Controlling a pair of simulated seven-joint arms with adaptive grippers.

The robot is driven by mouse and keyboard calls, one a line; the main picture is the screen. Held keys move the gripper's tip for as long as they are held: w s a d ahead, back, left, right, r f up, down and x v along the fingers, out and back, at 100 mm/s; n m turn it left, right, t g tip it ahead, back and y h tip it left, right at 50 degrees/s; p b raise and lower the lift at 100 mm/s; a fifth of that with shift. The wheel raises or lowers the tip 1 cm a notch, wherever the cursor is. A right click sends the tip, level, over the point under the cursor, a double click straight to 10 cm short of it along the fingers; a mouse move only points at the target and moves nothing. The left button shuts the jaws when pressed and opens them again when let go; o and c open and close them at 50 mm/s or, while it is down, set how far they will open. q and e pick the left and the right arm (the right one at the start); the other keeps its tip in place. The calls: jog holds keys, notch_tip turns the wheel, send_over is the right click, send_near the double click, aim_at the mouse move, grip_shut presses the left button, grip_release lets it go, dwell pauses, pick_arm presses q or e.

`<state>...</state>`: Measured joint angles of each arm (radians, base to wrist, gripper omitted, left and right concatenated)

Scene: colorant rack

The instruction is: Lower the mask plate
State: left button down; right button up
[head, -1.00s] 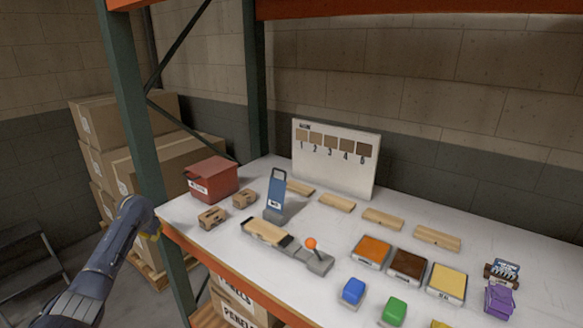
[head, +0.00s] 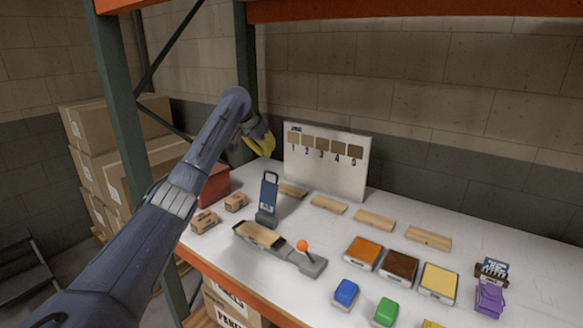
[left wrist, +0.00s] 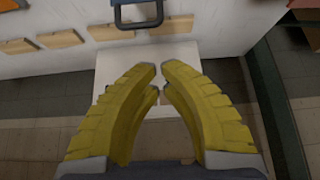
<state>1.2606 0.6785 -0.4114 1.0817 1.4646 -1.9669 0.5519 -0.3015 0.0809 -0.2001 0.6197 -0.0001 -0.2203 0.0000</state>
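The mask plate (head: 269,192) is a blue plate with a handle loop at its top and a small white label. It stands upright at the back end of a low fixture, behind a wooden piece (head: 260,234) lying flat there. My left gripper (head: 266,148), with yellow fingers, is above and behind the plate, apart from it. In the left wrist view the fingertips (left wrist: 159,69) nearly meet with nothing between them, and the plate's dark handle (left wrist: 138,22) shows beyond them at the top. My right gripper is not in view.
An orange-knobbed lever (head: 303,246) stands at the fixture's right end. Small cartons (head: 204,222) and a red box (head: 215,187) lie left. Wooden strips (head: 329,204) and a numbered swatch board (head: 326,170) are behind. Colour pads (head: 362,252) and coloured blocks (head: 345,292) stand right.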

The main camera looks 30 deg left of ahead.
pick_arm(q)
jog(key=shift+w+d+r, duration=0.2)
jog(key=shift+d+r, duration=0.1)
jog(key=shift+d, duration=0.15)
jog(key=shift+w+d+r, duration=0.15)
jog(key=shift+d+r, duration=0.15)
jog(key=shift+d, duration=0.15)
notch_tip(320, 180, down, 8)
jog(key=w, duration=0.1)
jog(key=shift+w, duration=0.3)
dwell(0.6)
jog(key=shift+d, duration=0.1)
jog(key=shift+d, duration=0.1)
